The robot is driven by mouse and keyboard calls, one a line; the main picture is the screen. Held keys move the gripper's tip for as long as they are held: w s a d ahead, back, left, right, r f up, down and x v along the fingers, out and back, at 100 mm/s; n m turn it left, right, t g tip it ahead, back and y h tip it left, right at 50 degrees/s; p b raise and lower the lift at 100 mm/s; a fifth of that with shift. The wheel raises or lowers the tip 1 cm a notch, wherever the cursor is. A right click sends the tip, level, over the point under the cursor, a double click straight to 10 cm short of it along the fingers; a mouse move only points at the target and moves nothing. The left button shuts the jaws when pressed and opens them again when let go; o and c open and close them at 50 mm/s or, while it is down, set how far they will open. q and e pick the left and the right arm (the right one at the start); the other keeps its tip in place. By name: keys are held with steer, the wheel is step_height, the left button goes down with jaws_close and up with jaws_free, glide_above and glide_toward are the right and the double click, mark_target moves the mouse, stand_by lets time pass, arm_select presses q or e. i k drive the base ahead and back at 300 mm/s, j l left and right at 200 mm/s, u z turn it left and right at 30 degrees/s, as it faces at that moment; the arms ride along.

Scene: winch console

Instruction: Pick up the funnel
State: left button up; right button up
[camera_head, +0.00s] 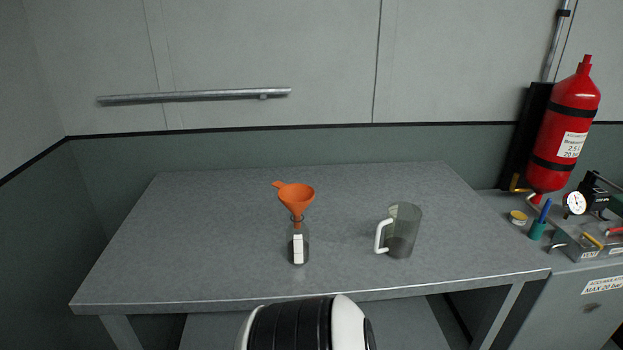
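An orange funnel (296,198) stands upright with its spout in the neck of a clear bottle (299,246). The funnel has a small tab on the left of its rim. The bottle has a white label and stands on the grey table (200,240), a little left of its middle. Neither of my grippers shows in the head view. A black and white part of my own body is at the bottom centre, in front of the table's edge.
A clear jug (405,230) with a white handle stands right of the bottle, with a gap between them. The rest of the table top is clear. At the right are a red cylinder (568,125), a gauge (575,202), a green pen cup (537,230) and a yellow-topped container (518,217).

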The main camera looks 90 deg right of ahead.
mark_target(296, 197)
steer(key=z, duration=2.4)
steer(key=l+z, duration=0.15)
steer(key=i+l, duration=0.05)
